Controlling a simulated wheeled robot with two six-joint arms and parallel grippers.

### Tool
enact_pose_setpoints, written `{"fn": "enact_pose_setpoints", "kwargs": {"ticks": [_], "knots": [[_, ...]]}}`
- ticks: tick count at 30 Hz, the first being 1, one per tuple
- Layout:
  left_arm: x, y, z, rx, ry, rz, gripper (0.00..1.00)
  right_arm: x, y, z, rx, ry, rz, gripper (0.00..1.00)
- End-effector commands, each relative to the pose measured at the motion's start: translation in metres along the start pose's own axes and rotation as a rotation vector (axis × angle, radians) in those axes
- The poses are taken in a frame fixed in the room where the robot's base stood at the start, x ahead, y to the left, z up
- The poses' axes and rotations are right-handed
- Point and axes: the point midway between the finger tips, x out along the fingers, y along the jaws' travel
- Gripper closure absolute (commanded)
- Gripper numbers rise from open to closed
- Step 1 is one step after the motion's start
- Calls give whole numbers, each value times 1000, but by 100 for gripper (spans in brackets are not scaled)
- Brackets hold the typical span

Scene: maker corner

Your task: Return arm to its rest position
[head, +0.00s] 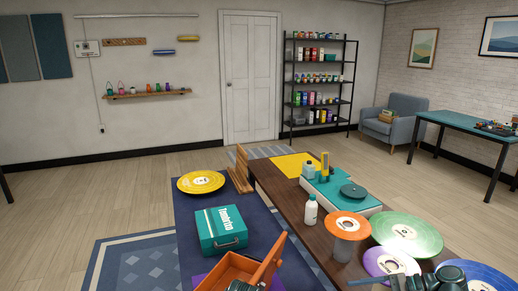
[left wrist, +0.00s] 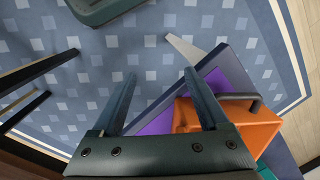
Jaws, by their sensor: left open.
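My left gripper (left wrist: 160,76) shows in the left wrist view with its two dark fingers apart and nothing between them. Beyond its fingers lie a blue patterned rug (left wrist: 150,45) and, to the right, an orange open box (left wrist: 240,130) on a purple sheet. In the head view, dark parts that look like my left gripper show at the bottom edge, by the orange box (head: 232,270). Part of my right arm with its gripper (head: 372,280) shows at the bottom right, near the purple record (head: 385,262). Whether its fingers are apart is unclear.
A teal case (head: 221,230) and a yellow record (head: 200,182) are on the dark blue surface. A brown table (head: 290,203) holds a white bottle (head: 311,210), a turntable (head: 354,192) and an orange record (head: 348,225). A green record (head: 408,234) is beside it.

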Motion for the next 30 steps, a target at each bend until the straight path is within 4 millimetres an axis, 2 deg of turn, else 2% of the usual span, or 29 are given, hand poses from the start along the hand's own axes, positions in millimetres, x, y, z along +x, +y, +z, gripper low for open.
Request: {"fn": "enact_pose_setpoints", "kwargs": {"ticks": [8,12,15,21,30], "knots": [[-25,-2,2,0,0,0,22,80,16,29,-172,37,324,38],[-40,-4,2,0,0,0,22,122,35,50,-343,57,563,38],[-51,-5,3,0,0,0,22,143,47,64,-485,70,731,38],[-70,-7,4,0,0,0,22,168,64,91,-796,83,1044,38],[-85,-8,5,-1,0,0,22,180,64,114,-1122,93,1319,38]]}}
